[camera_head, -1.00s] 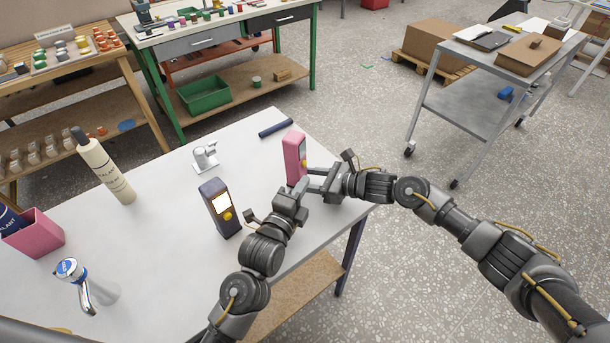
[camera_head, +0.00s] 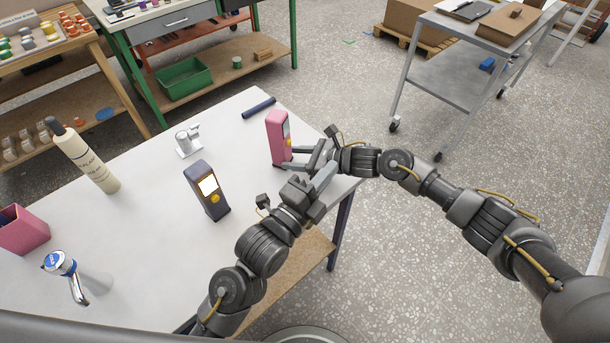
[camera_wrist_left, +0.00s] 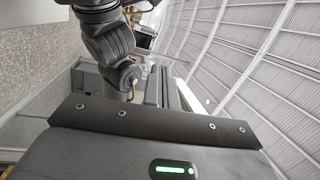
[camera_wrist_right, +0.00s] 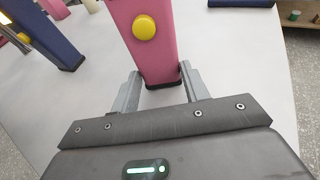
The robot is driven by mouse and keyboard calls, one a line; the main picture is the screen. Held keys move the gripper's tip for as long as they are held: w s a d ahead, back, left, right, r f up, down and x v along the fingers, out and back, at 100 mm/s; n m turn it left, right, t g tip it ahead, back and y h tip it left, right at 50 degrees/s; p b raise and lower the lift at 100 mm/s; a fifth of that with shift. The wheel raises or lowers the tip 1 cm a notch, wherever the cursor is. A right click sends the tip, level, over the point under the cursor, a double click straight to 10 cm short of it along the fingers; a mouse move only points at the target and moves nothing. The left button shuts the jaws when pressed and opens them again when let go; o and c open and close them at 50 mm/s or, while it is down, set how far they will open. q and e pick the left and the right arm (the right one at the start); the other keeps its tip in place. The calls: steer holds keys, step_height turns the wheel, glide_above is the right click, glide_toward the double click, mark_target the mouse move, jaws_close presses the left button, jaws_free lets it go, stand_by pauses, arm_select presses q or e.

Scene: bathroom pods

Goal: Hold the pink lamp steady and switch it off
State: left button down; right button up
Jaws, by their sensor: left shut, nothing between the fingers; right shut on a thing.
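The pink lamp (camera_head: 277,138) stands upright near the table's right edge. Its yellow button (camera_wrist_right: 144,27) faces my right gripper; its panel is too oblique to tell whether it is lit. My right gripper (camera_head: 288,166) is shut on the lamp's base, one finger on each side, as the right wrist view also shows (camera_wrist_right: 158,88). My left gripper (camera_head: 326,176) is shut and empty, to the right of the lamp and apart from it, close to my right wrist. The left wrist view does not show the lamp.
A navy lamp (camera_head: 202,185) with a bright panel and yellow button stands left of my left arm. A dark cylinder (camera_head: 259,107), a silver fixture (camera_head: 187,142), a cream bottle (camera_head: 86,160), a pink bin (camera_head: 22,230) and a chrome tap (camera_head: 63,268) are on the white table (camera_head: 145,235).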

steer(key=shift+d+f, duration=0.1)
steer(key=shift+f, duration=0.05)
arm_select(q)
steer(key=s+d+f+m+g, duration=0.2)
steer(key=s+d+f+g, duration=0.15)
steer(key=f, duration=0.45)
steer(key=s+d+f+m+g, duration=0.2)
steer(key=s+d+f+m, duration=0.15)
steer(key=f, duration=0.45)
step_height(320, 180, down, 10)
steer(key=s+a+n+y, duration=0.1)
steer(key=n, duration=0.2)
steer(key=shift+s+a+f+g+y, duration=0.15)
steer(key=shift+s+a+g+y, duration=0.2)
steer(key=shift+g, duration=0.1)
arm_select(e)
steer(key=o, duration=0.9)
steer(key=shift+w, duration=0.1)
steer(key=v, duration=1.2)
